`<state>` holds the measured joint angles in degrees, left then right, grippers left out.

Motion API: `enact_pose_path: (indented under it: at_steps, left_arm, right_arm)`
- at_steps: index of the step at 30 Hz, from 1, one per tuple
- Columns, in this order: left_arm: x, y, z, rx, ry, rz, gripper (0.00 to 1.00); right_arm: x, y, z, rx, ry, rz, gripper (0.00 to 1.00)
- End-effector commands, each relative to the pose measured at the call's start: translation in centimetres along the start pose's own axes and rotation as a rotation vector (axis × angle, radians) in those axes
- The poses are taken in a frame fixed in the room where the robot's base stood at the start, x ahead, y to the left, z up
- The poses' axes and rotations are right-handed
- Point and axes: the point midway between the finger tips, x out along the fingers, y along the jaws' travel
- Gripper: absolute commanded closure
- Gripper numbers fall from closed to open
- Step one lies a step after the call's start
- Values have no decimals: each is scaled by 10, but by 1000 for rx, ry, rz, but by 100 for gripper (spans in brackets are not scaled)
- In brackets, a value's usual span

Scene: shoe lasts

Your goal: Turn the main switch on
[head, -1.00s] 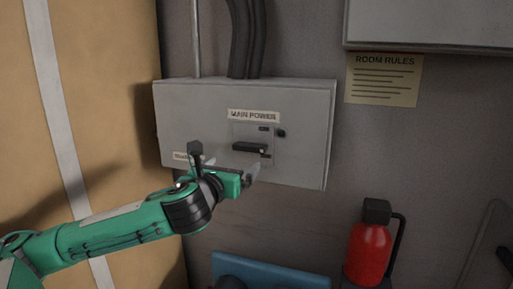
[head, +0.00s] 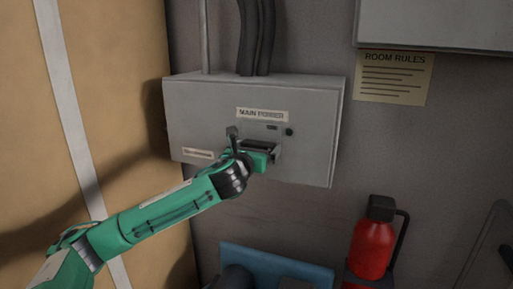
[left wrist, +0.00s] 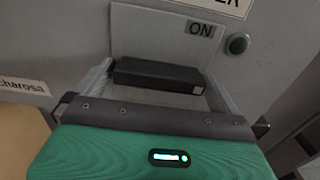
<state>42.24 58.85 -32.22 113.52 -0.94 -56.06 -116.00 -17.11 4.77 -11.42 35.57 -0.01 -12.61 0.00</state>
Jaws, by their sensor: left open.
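The grey main power box (head: 205,105) hangs on the wall in the head view. Its switch has a black bar handle (head: 262,144), partly covered by my gripper. In the left wrist view, the handle (left wrist: 157,75) lies crosswise below the "ON" label (left wrist: 201,30). My left gripper (head: 268,153) is open at the switch. In the left wrist view, its pale fingers (left wrist: 160,82) stand at the two ends of the handle; I cannot tell whether they touch it. A round indicator (head: 289,131) right of the switch looks dark green. My right gripper is not in view.
A fire extinguisher (head: 373,240) is on the wall at lower right. A blue panel (head: 285,265) is below the box. Black cables (head: 257,40) enter the box from above. A tan panel (head: 125,120) stands close on the left.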

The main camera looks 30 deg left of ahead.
Motion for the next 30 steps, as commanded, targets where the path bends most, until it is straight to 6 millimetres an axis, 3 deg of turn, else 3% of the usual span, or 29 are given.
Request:
enact_pose_path:
  at_steps: [3, 8, 20, 30]
  left_arm:
    - [0, 0, 0, 0, 0, 0, 4]
    - [0, 0, 0, 0, 0, 0, 33]
    - [0, 0, 0, -68, 1, 0, 33]
    - [0, -1, 0, -327, 2, 1, 33]
  right_arm:
    - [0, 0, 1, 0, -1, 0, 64]
    - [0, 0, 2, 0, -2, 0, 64]
    - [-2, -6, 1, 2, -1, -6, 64]
    - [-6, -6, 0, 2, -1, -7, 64]
